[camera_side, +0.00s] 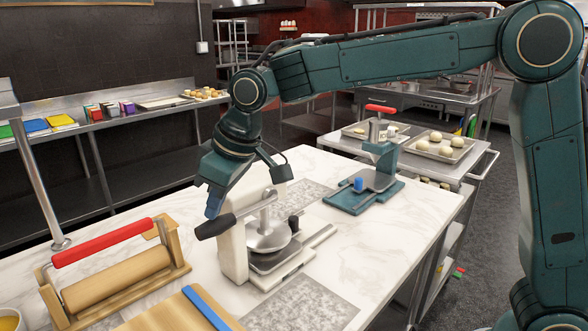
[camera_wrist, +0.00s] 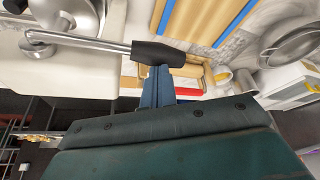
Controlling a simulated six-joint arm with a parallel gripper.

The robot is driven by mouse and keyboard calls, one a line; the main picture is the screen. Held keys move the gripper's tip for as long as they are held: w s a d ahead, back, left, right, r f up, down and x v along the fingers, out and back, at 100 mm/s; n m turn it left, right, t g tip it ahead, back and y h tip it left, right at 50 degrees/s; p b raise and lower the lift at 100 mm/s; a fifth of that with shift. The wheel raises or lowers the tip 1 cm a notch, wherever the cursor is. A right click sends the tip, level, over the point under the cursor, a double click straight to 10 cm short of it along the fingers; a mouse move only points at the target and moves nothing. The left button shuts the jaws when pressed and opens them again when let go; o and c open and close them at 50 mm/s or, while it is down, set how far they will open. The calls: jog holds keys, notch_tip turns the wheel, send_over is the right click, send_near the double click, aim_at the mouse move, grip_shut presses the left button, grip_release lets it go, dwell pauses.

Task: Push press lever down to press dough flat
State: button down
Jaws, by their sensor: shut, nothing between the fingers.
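The cream dough press (camera_side: 233,248) stands on the marble counter. Its metal lever (camera_side: 252,208) slopes down left to a black handle (camera_side: 215,227), and its round metal press plate (camera_side: 267,237) sits low over the base. I cannot make out any dough under the plate. My gripper (camera_side: 213,208) is shut and empty, pointing down just above the black handle. In the wrist view the blue fingertips (camera_wrist: 160,72) meet the edge of the black handle (camera_wrist: 162,52); I cannot tell whether they touch it.
A wooden roller with a red handle (camera_side: 102,242) and a board with a blue strip (camera_side: 208,308) are at the front left. A teal press with a red handle (camera_side: 381,155) stands behind right. Trays of dough balls (camera_side: 440,145) lie on the cart. Marble between is clear.

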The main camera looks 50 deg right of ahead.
aim_at(221, 219)
jog(key=shift+f, duration=0.75)
dwell(0.4)
jog(key=shift+f, duration=0.6)
jog(key=shift+d+f, duration=0.2)
jog(key=shift+f, duration=0.7)
dwell(0.8)
jog(key=shift+r, duration=0.2)
dwell(0.3)
notch_tip(221, 219, up, 19)
dwell(2.2)
